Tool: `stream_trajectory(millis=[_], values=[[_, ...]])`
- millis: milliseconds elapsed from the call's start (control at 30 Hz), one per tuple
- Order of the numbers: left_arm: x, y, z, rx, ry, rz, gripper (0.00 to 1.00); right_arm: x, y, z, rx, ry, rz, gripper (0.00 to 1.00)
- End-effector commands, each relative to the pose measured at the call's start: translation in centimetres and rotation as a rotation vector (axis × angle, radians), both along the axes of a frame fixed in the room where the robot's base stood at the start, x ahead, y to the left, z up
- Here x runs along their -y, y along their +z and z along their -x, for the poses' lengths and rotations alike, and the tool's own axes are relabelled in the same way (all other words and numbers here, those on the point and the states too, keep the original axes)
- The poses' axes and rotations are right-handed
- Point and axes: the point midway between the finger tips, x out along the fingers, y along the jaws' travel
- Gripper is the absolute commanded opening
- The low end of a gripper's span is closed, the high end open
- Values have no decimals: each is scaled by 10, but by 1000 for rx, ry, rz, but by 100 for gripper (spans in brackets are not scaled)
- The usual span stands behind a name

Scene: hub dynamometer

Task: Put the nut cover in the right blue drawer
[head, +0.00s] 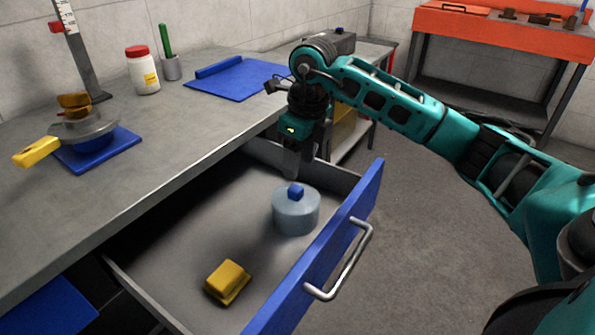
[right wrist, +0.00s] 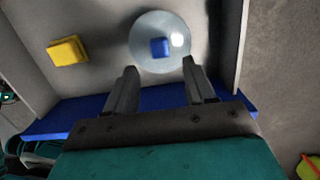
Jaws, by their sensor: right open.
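The nut cover, which I take to be the grey-blue round cap with a blue knob (head: 296,214), sits upright inside the open right blue drawer (head: 345,235), near its front panel. In the right wrist view the cover (right wrist: 146,54) shows whole, just beyond my fingertips. My right gripper (head: 297,168) is open and empty, pointing down above the cover, apart from it. The two spread fingers show in the right wrist view (right wrist: 160,88), with nothing between them. My left gripper is not in view.
A yellow block (head: 228,282) lies in the same drawer. Another blue drawer front (head: 48,308) shows at lower left. On the bench (head: 190,125) stand a gauge post, a blue pad with a yellow-handled device, a white jar and a blue mat (head: 240,80). An orange bench (head: 505,30) stands behind.

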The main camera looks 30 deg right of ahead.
Motion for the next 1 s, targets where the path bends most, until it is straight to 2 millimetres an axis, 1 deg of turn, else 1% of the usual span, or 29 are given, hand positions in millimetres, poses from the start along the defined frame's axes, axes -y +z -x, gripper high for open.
stream_trajectory(millis=[33, 100, 200, 300, 467, 900, 1000], values=[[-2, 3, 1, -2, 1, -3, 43, 0, 15, 1, 4, 1, 1, 54], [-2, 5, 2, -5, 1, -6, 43, 1, 28, 2, 4, 0, 1, 54], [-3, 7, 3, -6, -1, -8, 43, 2, 41, 4, 2, 0, 0, 54], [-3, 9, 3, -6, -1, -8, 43, 2, 49, 5, 0, 0, 0, 54], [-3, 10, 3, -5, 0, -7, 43, 2, 53, 6, 0, 0, -1, 54], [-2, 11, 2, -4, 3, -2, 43, 2, 52, 6, 0, 0, -1, 54], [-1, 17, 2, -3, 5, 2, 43, 2, 58, 6, 0, 0, 0, 54]])
